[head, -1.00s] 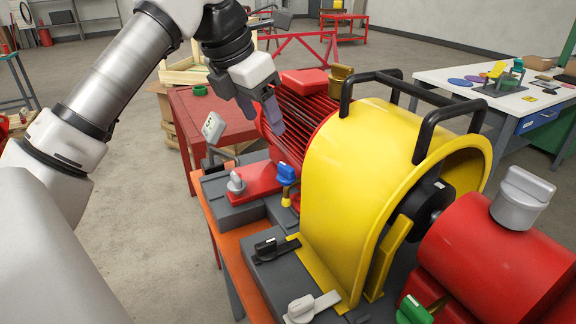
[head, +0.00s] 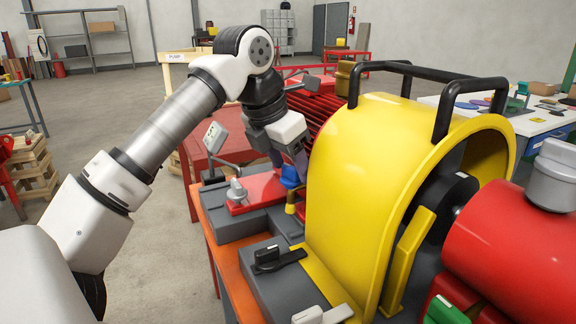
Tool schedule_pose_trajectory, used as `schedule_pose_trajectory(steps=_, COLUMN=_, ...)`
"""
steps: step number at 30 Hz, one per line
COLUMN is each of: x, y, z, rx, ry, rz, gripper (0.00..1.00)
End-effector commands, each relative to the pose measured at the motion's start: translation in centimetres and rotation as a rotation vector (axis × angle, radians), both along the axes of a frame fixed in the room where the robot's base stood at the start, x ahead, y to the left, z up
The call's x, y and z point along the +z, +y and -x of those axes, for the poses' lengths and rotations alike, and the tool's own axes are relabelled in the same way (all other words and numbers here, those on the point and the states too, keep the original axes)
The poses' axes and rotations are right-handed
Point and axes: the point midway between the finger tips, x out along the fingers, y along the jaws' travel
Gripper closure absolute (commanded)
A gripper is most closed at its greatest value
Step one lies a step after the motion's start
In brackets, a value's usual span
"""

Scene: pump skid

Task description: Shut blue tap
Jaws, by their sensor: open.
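The blue tap (head: 290,178) stands on the pump skid, left of the yellow guard (head: 375,180), with a yellow stem below its blue handle. My gripper (head: 288,165) is open, pointing down, with its fingers at the blue handle. The fingers hide part of the handle. I cannot tell whether they touch it.
A grey knob (head: 236,192) on a red plate sits just left of the tap. A black knob (head: 267,256) and a grey lever (head: 322,315) lie nearer. Black handle bars (head: 385,67) rise over the guard. A red motor (head: 312,112) is close behind my gripper.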

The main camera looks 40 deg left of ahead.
Motion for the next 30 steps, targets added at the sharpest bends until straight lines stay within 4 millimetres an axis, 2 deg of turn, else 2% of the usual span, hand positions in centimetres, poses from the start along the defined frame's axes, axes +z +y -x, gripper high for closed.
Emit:
schedule_pose_trajectory(steps=2, x=0.04, y=0.01, z=0.01, rx=0.0, ry=0.0, rz=0.0, gripper=0.42)
schedule_pose_trajectory(steps=12, x=0.04, y=0.01, z=0.03, rx=0.0, ry=0.0, rz=0.0, gripper=0.86)
schedule_pose_trajectory(steps=17, x=0.29, y=0.05, z=-0.01, rx=-0.038, ry=0.0, rz=0.003, gripper=0.86)
schedule_pose_trajectory(steps=25, x=0.3, y=0.21, z=-0.04, rx=-0.232, ry=0.0, rz=0.001, gripper=0.86)
schedule_pose_trajectory(steps=30, x=0.07, y=0.21, z=-0.05, rx=-0.261, ry=-0.001, rz=-0.001, gripper=0.86)
